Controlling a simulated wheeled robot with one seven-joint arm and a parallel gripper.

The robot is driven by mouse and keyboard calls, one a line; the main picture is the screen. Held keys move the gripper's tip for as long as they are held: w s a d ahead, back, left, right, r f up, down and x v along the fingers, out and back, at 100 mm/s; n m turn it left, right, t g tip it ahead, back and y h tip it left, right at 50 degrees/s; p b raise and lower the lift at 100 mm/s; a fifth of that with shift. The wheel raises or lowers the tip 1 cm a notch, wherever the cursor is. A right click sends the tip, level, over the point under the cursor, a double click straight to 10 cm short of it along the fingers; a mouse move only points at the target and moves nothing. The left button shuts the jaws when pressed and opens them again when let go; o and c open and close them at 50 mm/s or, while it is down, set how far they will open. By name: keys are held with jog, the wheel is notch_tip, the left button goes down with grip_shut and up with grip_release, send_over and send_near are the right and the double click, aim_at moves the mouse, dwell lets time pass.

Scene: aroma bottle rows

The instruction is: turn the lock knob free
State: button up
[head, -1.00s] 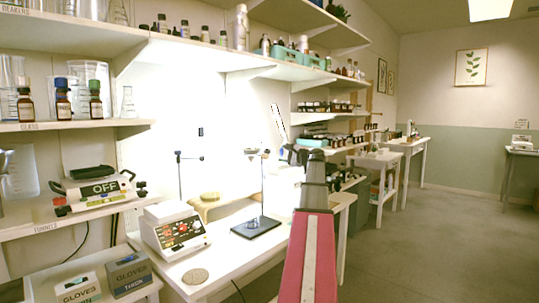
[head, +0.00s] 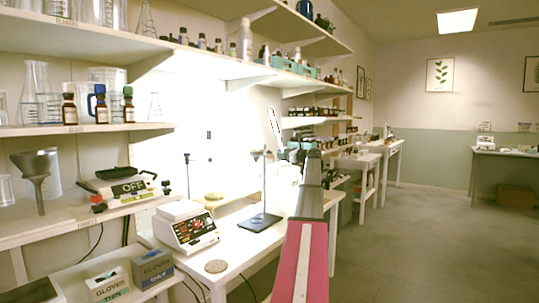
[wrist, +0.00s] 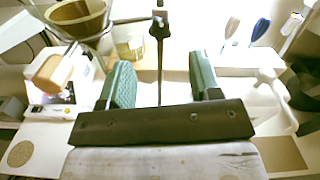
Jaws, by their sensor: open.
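A thin dark stand rod (wrist: 158,75) rises ahead of my gripper in the wrist view, with a small dark clamp (wrist: 158,24) near its top. I cannot make out clearly which part of the clamp is the lock knob. The stand also shows in the head view, with its dark base plate (head: 260,222) on the white bench. My gripper (wrist: 162,80) is open and empty, its two green fingers apart. In the wrist view the rod appears between the fingers, beyond them and apart from them. In the head view my arm partly hides the gripper.
A white device with a red-lit panel (head: 193,232) stands left of the stand on the bench. Loaded shelves line the wall. The floor (head: 400,240) at right is clear.

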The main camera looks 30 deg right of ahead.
aim_at(271, 152)
jog(key=x, duration=0.9)
jog(key=shift+w, duration=0.15)
jog(key=c, duration=0.9)
jog(key=shift+c, duration=0.2)
